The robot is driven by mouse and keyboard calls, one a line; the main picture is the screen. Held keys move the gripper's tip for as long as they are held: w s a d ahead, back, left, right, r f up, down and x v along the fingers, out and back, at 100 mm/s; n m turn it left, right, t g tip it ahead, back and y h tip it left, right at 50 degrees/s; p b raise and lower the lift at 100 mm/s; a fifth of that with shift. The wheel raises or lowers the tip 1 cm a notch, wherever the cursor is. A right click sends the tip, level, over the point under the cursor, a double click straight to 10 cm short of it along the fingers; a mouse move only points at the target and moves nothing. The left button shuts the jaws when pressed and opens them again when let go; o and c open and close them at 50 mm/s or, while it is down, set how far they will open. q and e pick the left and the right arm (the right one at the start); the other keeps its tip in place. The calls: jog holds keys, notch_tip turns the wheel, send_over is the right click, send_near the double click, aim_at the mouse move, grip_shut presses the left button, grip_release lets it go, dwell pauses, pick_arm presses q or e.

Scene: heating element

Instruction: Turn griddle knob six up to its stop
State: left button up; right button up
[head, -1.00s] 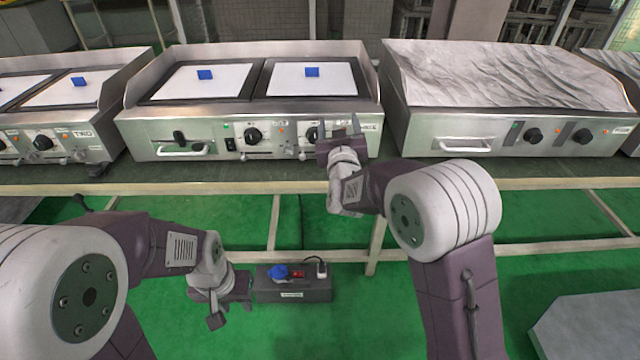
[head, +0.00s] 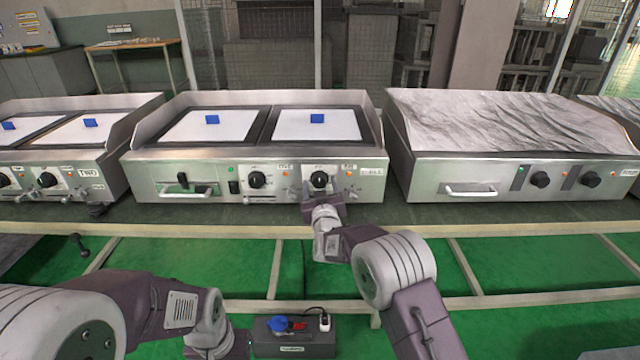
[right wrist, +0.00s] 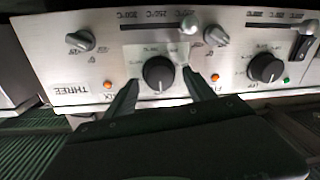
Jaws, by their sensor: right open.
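The middle griddle (head: 140,170) carries a black round knob (head: 319,179) at the right of its front panel. In the right wrist view, which is upside down, this knob (right wrist: 158,73) sits near the label "THREE" with an orange light beside it. My right gripper (head: 322,198) is in front of this knob. Its open fingers (right wrist: 160,82) point at the panel, one on each side of the knob, with gaps; contact is not visible. The knob's pointer is too small to read. My left gripper (head: 230,346) is low at the bottom edge, partly cut off.
A second black knob (head: 257,180) lies left on the same panel. Small metal levers (right wrist: 80,41) stick out close by. A griddle with a wrinkled silvery cover (head: 500,120) stands right, another griddle (head: 60,170) left. A dark box with a blue plug (head: 290,345) stands below the bench.

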jog(key=shift+w, duration=0.3)
jog(key=c, duration=1.4)
jog(key=shift+o, duration=0.2)
